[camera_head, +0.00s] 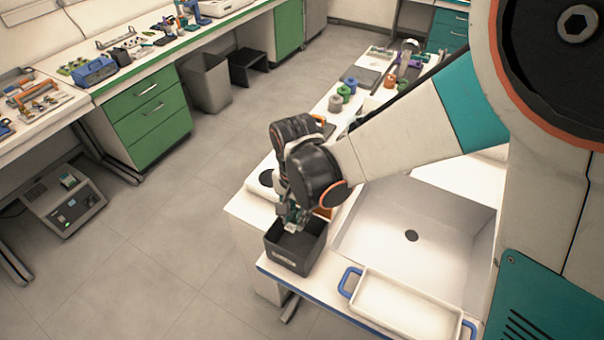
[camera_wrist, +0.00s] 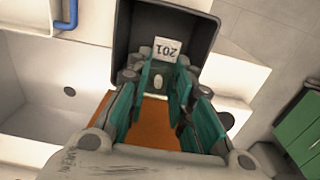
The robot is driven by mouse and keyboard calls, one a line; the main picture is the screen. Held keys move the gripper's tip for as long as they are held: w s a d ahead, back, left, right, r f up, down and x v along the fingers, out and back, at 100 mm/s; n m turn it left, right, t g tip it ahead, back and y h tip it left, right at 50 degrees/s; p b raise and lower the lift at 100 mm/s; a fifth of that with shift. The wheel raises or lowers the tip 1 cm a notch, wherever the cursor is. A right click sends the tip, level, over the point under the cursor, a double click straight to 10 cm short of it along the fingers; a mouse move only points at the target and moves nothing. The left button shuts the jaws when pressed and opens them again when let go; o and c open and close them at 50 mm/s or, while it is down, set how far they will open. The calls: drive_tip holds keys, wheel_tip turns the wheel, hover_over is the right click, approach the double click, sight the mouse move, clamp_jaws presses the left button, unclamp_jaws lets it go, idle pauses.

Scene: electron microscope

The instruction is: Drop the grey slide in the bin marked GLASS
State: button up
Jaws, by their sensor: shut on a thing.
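My gripper (camera_head: 291,222) is over the dark grey bin (camera_head: 293,258), with its fingertips around the height of the bin's mouth. The bin has a label on its front wall, too small to read. In the wrist view, the green fingers of my gripper (camera_wrist: 167,72) are shut on the slide (camera_wrist: 167,49).
A sink basin (camera_head: 420,225) lies right of the bin, and a white tray with blue handles (camera_head: 405,305) stands in front of it. An orange-brown thing (camera_wrist: 152,125) shows under the gripper. Colored jars (camera_head: 343,92) stand farther back. The bin is near the counter's edge.

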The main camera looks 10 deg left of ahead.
wheel_tip(320, 180, down, 6)
drive_tip(key=b, duration=0.4)
drive_tip(key=shift+f, duration=0.1)
drive_tip(key=o, duration=0.8)
wheel_tip(320, 180, up, 8)
drive_tip(key=shift+s+f, duration=0.15)
drive_tip(key=shift+f, duration=0.05)
idle(0.3)
